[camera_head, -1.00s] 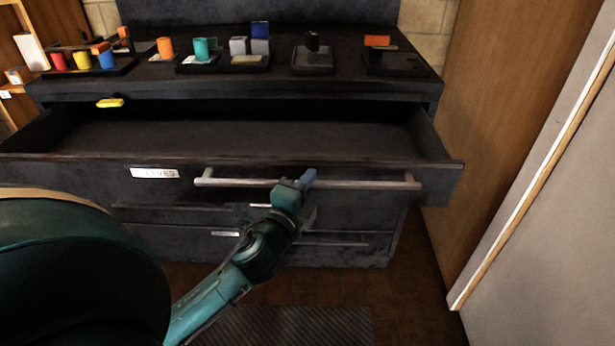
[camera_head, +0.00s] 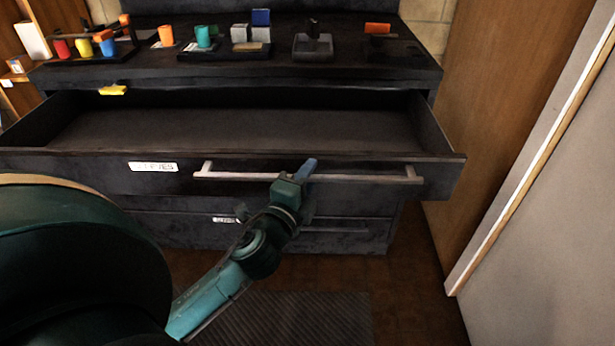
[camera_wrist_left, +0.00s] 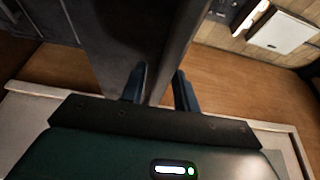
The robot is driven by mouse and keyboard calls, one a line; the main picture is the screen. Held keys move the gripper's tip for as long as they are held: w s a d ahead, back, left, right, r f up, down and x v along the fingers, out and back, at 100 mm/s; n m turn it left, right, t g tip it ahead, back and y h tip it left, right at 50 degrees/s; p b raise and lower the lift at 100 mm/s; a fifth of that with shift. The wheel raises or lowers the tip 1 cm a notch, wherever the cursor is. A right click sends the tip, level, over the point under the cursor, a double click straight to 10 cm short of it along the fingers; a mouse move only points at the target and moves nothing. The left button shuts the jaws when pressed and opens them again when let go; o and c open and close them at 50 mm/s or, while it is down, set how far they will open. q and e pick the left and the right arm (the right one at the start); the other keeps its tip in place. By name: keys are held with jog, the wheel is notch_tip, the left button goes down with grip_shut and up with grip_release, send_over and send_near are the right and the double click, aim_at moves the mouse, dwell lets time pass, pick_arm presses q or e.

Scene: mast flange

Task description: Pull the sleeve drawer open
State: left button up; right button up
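The sleeve drawer (camera_head: 130,183) is the top drawer of a dark cabinet, with a partly blurred white label (camera_head: 153,167) on its front. It stands far out, and its inside looks empty. Its pale bar handle (camera_head: 380,179) runs across the front. My left gripper (camera_head: 306,172) is at the middle of this handle, its blue fingers around the bar. In the left wrist view my two fingers (camera_wrist_left: 160,88) stand a little apart beside the dark drawer front (camera_wrist_left: 140,35); the grip itself is hard to make out. My right gripper is not in view.
On the cabinet top stand colored cups (camera_head: 82,47), an orange block (camera_head: 166,36), grey blocks (camera_head: 240,33) and a dark stand (camera_head: 312,45). Closed drawers lie below. A wooden panel (camera_head: 490,80) and a pale panel (camera_head: 560,200) bound the right. A ribbed mat (camera_head: 290,320) lies on the floor.

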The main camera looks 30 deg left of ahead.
pick_arm(q)
jog(key=shift+o, duration=0.3)
